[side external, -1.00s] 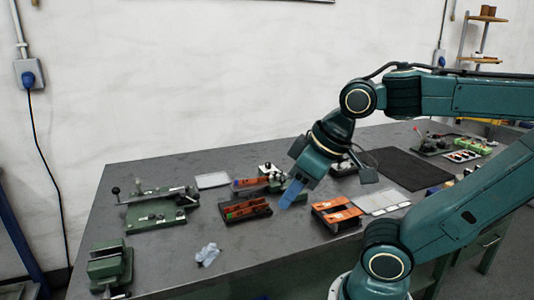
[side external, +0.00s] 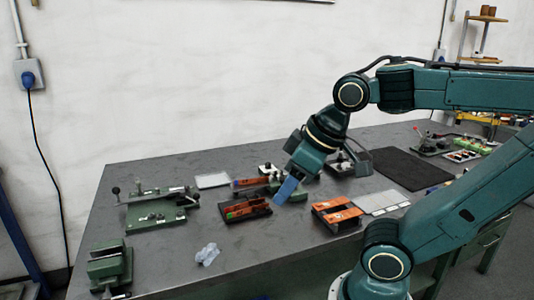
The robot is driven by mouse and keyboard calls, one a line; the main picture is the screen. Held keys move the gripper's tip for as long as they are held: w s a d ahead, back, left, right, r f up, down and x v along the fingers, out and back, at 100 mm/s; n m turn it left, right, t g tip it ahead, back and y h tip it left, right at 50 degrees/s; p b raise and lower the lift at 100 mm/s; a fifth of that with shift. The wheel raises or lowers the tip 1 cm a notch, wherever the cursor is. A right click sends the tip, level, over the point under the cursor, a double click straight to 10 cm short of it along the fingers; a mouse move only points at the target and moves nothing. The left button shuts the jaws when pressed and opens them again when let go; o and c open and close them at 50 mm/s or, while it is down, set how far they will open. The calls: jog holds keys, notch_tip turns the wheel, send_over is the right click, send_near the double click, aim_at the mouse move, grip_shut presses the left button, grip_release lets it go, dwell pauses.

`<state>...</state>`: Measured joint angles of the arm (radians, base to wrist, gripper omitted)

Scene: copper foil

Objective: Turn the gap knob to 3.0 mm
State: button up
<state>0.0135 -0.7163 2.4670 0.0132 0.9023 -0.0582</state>
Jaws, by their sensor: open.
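My gripper (side external: 284,196) has blue fingers pointing down and to the left. A gap knob cannot be made out for certain at this size, and neither can any scale or reading. The gap between the fingers is hard to see from this side, and nothing shows held between them.
A green lever fixture (side external: 158,207) stands at the left, with a green vise (side external: 108,267) at the front-left corner. A crumpled cloth (side external: 207,254) lies near the front edge. A dark mat (side external: 412,168) lies farther right.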

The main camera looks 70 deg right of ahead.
jog(key=w+d+r+n+g+h, duration=0.1)
jog(key=w+d+r+n+h, duration=0.2)
jog(key=w+d, duration=0.75)
jog(key=w+d+r+n+g, duration=0.1)
jog(key=w+d+r+n, duration=0.1)
jog(key=w+d+n, duration=0.65)
jog(key=n+g+h, duration=0.1)
jog(key=n+g, duration=0.3)
jog(key=n, duration=0.2)
send_over(268, 164)
jog(key=a, duration=0.5)
notch_tip(268, 164, down, 15)
jog(key=shift+a+f, duration=0.2)
jog(key=x, duration=1.3)
jog(key=shift+w+d+f, duration=0.2)
jog(key=shift+d+f, duration=0.05)
jog(key=shift+f, duration=0.05)
jog(key=c, duration=1)
